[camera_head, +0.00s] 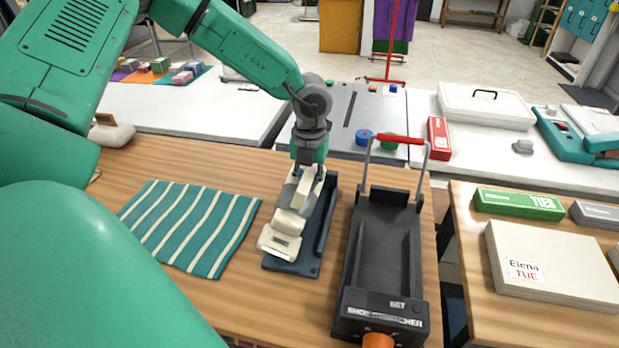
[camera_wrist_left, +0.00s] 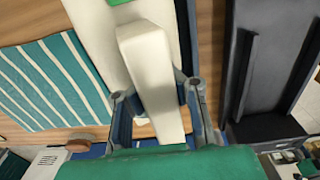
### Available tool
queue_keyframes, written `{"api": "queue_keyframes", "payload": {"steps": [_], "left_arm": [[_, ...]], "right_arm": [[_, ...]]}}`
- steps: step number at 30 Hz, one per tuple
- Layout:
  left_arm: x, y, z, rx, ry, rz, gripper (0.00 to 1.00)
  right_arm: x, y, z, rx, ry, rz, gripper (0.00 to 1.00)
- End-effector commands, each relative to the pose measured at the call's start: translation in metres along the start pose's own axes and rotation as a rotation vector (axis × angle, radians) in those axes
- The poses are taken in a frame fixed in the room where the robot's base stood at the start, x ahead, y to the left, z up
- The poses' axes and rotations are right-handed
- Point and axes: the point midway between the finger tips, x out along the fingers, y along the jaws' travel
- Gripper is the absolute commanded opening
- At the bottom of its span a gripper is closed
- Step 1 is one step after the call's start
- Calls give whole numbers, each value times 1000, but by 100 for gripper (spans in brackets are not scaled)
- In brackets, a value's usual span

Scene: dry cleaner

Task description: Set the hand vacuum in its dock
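The hand vacuum (camera_head: 280,238) is cream-white, with its wide end toward me. It lies over the left part of the dark blue-grey dock (camera_head: 322,222), angled to it, with its near end overhanging the dock's left edge. I cannot tell whether it touches the dock. My left gripper (camera_head: 307,174) points down at the vacuum's far end. In the left wrist view, its fingers (camera_wrist_left: 157,100) stand on both sides of the cream handle (camera_wrist_left: 150,65) and appear closed on it. The vacuum hides part of the dock. My right gripper is not in view.
A black shoe stretcher (camera_head: 383,240) with a red-barred handle stands close right of the dock. A teal striped cloth (camera_head: 190,225) lies flat to the left. A gap separates this table from the right table with boxes (camera_head: 550,265). Bare wood lies between cloth and dock.

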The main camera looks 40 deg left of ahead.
Motion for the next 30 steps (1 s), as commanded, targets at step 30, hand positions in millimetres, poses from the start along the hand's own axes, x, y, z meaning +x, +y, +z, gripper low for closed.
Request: {"api": "queue_keyframes", "payload": {"steps": [30], "left_arm": [[-7, 1, 1, -4, 0, -1, 31]], "right_arm": [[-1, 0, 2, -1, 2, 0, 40]]}}
